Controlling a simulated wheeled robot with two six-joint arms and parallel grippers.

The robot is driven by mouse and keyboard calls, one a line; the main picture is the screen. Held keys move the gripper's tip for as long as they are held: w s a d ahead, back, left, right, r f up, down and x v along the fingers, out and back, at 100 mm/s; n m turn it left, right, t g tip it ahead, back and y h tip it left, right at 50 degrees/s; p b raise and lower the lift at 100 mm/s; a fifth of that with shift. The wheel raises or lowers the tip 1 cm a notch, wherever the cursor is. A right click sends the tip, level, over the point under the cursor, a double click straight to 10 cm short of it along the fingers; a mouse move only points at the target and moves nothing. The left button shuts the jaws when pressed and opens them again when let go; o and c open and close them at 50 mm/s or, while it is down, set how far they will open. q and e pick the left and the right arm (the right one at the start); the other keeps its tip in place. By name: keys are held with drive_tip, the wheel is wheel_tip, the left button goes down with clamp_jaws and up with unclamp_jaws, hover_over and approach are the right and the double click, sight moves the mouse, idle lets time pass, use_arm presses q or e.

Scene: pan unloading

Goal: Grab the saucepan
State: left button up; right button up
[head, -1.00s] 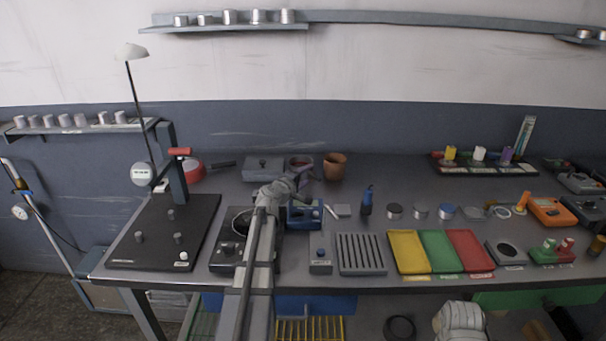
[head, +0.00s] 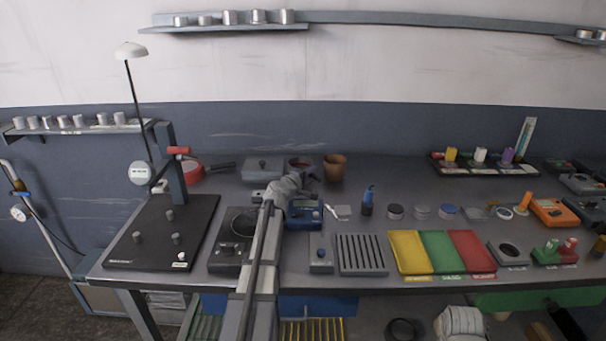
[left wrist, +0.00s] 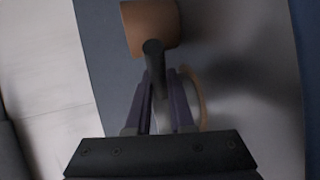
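The saucepan (head: 335,168) is a brown pot upright on the bench, towards the back and left of the middle. In the left wrist view its brown body (left wrist: 150,27) is at the top, with a dark handle (left wrist: 154,58) pointing towards my fingers. My left gripper (head: 311,177) is just left of the pot, low over the bench. In the left wrist view its two dark purple fingers (left wrist: 162,90) stand apart, with the handle's end at or between their tips. I see no firm contact. My right gripper is out of view.
A red pan (head: 192,172) lies further left. A blue bottle (head: 368,200) stands to the right. The bench behind the bottle is clear.

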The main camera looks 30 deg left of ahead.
use_arm(q)
clamp_jaws()
idle(0.9)
